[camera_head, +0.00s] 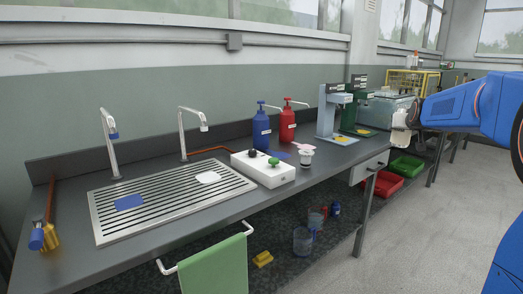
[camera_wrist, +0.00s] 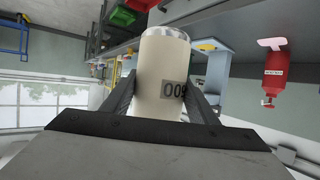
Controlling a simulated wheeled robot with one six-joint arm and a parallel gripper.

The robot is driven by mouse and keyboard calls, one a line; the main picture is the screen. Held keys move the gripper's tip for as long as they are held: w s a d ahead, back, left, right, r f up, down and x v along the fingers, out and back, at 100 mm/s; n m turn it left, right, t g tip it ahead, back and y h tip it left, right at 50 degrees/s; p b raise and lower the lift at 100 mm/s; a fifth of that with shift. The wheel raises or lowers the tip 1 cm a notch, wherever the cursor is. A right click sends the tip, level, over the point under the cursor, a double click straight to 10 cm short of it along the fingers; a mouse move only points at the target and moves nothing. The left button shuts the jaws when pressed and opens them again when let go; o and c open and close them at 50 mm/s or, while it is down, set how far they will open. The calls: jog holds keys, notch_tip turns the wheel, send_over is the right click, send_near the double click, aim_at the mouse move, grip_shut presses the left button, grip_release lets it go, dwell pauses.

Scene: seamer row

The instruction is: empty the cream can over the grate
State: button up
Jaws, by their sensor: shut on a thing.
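My gripper (camera_wrist: 164,100) is shut on the cream can (camera_wrist: 160,75), a cream cylinder with a silver rim and a dark number label, in the wrist view. The wrist picture is turned nearly upside down. In the head view the can (camera_head: 400,138) shows pale at the end of my blue arm, at the right, beyond the counter's front edge. Its mouth and contents are hidden. The grate (camera_head: 142,222), a slotted metal drain panel, is set in the counter at the left, far from my gripper. A blue piece (camera_head: 129,203) and a white piece (camera_head: 207,178) lie on it.
Two taps stand behind the grate. A green towel (camera_head: 215,268) hangs in front. The floor at right is clear.

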jog(key=w+a+f, duration=0.2)
jog(key=a+f, duration=0.1)
jog(key=f, duration=1)
jog(key=w+a+f+n+y, duration=0.1)
jog(key=w+a+f, duration=0.25)
jog(key=f, duration=1.05)
jog(key=w+a+f, duration=0.2)
jog(key=a+f, duration=0.1)
jog(key=f, duration=1)
jog(key=s+a+f+y, duration=0.1)
jog(key=s+a+f, duration=0.3)
jog(key=f, duration=0.5)
jog(key=s+a+f+n+y, duration=0.1)
jog(key=s+a+f, duration=0.4)
jog(key=s+f, duration=0.3)
jog(key=s+a+f+n+y, duration=0.1)
jog(key=s+a+f, duration=0.4)
jog(key=f, duration=0.5)
jog(key=shift+s+a+f+t, duration=0.3)
jog(key=shift+s+f, duration=0.1)
jog(key=shift+s, duration=0.5)
